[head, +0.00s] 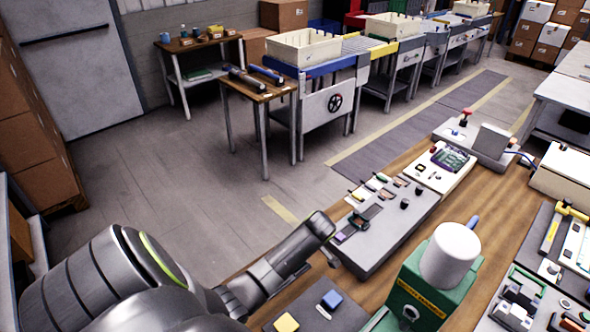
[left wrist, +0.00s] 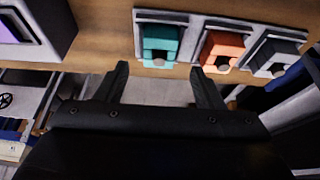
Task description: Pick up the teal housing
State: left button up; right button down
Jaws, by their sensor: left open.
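The teal housing (left wrist: 160,42) shows in the left wrist view, at the top centre. It sits in a light grey holder at the edge of a wooden bench. My left gripper (left wrist: 160,82) is open and empty. Its two dark fingers are below the housing in this picture, apart from it, one to each side. In the head view my left arm reaches in from the lower left over the bench. I cannot make out the teal housing in the head view. My right gripper is not in view.
An orange housing (left wrist: 222,48) and a dark grey housing (left wrist: 274,55) stand in holders right of the teal one. In the head view a green box (head: 420,300) with a white cylinder (head: 451,255) stands on the bench. A grey tray (head: 385,235) of small parts lies nearby.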

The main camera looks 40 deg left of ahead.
pick_arm(q)
jog(key=shift+x, duration=1.4)
jog(key=shift+c, duration=0.4)
jog(key=c, duration=1)
jog(key=shift+r, duration=0.1)
